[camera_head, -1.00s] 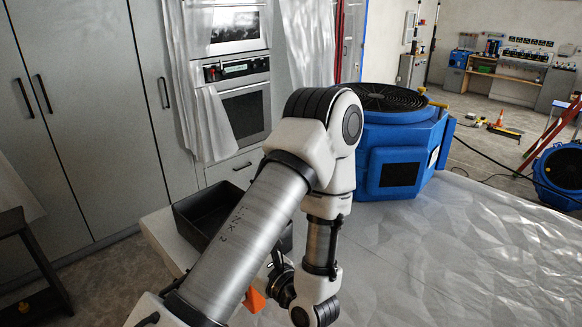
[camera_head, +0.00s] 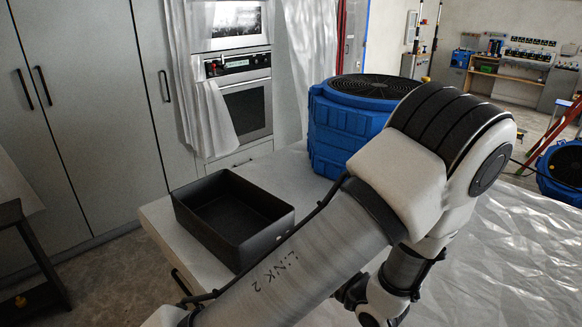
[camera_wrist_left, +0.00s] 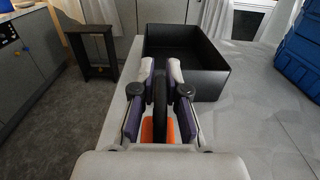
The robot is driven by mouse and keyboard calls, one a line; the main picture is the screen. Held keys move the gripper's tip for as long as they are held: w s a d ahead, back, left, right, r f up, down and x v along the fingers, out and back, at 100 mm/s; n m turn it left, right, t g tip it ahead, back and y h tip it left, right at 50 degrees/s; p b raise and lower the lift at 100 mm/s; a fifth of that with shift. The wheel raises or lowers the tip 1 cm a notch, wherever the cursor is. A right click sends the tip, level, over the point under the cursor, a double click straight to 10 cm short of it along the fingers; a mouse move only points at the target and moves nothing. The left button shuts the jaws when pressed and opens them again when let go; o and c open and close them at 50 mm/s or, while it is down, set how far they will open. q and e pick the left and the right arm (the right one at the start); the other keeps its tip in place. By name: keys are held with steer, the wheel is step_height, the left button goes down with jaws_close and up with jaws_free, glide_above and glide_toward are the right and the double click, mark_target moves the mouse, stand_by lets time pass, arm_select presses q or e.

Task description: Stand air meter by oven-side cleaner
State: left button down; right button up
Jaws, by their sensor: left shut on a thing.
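My left gripper (camera_wrist_left: 161,72) is shut on a slim upright thing with a black part (camera_wrist_left: 160,98) between the fingers and an orange part (camera_wrist_left: 148,130) below; it is likely the air meter, mostly hidden by the fingers. In the head view my left arm covers the held thing, and only a bit of the dark wrist shows. The oven-side cleaner, a ribbed blue machine with a round black grille (camera_head: 333,130), stands on the worktop beyond my arm; its edge also shows in the left wrist view (camera_wrist_left: 302,55). My right gripper is out of view.
A black open bin (camera_head: 235,215) stands on the worktop left of the cleaner, just past my left gripper in the wrist view. The oven (camera_head: 245,105) is behind. Another blue machine (camera_head: 565,172) is on the floor at right. Wrinkled sheeting (camera_head: 500,250) covers the right side.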

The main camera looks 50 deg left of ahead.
arm_select(q)
step_height(320, 180, down, 2)
steer(key=shift+w+a+f, duration=0.1)
steer(key=shift+f, duration=0.2)
steer(key=shift+f, duration=0.1)
steer(key=c, duration=1.2)
jaws_free()
